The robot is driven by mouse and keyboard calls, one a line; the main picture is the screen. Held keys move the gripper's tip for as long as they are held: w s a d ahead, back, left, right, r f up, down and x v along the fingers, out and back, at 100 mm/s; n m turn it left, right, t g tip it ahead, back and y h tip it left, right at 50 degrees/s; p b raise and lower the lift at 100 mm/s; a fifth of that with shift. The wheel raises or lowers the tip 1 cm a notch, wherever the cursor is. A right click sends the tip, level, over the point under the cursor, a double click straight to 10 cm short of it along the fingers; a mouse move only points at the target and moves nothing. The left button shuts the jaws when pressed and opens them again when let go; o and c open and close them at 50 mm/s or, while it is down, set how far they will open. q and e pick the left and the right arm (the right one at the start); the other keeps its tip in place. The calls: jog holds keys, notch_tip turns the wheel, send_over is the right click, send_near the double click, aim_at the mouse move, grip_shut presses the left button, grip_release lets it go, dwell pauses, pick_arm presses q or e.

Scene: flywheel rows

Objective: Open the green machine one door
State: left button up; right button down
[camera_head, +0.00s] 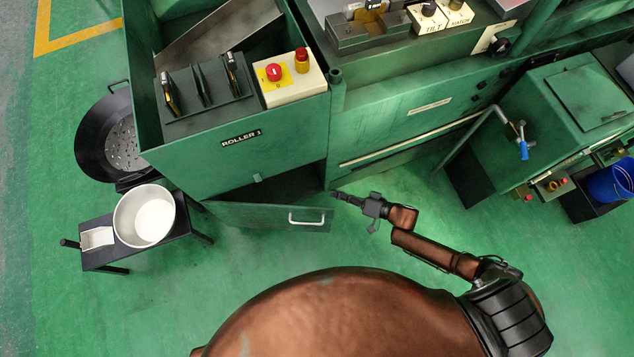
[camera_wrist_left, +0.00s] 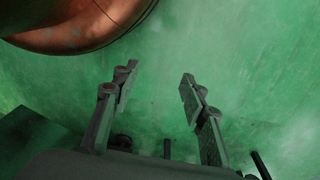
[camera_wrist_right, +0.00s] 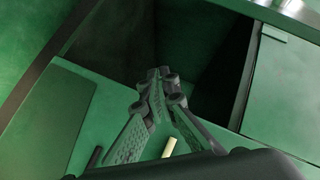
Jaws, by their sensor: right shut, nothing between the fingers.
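The green cabinet marked ROLLER 1 (camera_head: 242,170) stands at the upper left of the head view. Its low green door (camera_head: 263,216), with a pale bar handle (camera_head: 306,219), is swung partly out at its right end. The dark inside shows behind it, and in the right wrist view as a dark opening (camera_wrist_right: 213,60). My right gripper (camera_head: 337,195) is shut and empty at the gap by the door's free edge; whether it touches is unclear. Its closed fingers (camera_wrist_right: 158,76) show in the right wrist view. My left gripper (camera_wrist_left: 155,80) is open and empty over green floor.
A small black stand (camera_head: 185,228) with a white pot (camera_head: 145,215) stands left of the door. A dark round pan (camera_head: 105,135) is behind it. Another green machine (camera_head: 570,110) stands at the right. The floor before the door is clear.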

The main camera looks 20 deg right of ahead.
pick_arm(q)
notch_tip(320, 180, up, 6)
jog(key=w+d+b, duration=0.1)
jog(key=b, duration=0.1)
pick_arm(e)
notch_tip(320, 180, up, 11)
jog(key=s+d+g+y, duration=0.1)
jog(key=d+g+y, duration=0.1)
jog(key=g+y, duration=0.5)
pick_arm(q)
jog(key=w+d+f+t+h+b, duration=0.1)
jog(key=w+d+f+t+b, duration=0.1)
jog(key=w+d+f, duration=0.1)
jog(key=shift+w+d+f, duration=0.2)
jog(key=shift+w+f, duration=0.35)
jog(key=shift+f, duration=0.05)
pick_arm(e)
jog(key=s+a, duration=0.2)
jog(key=a, duration=0.9)
jog(key=shift+s+r+n, duration=0.25)
jog(key=shift+s+n, duration=0.05)
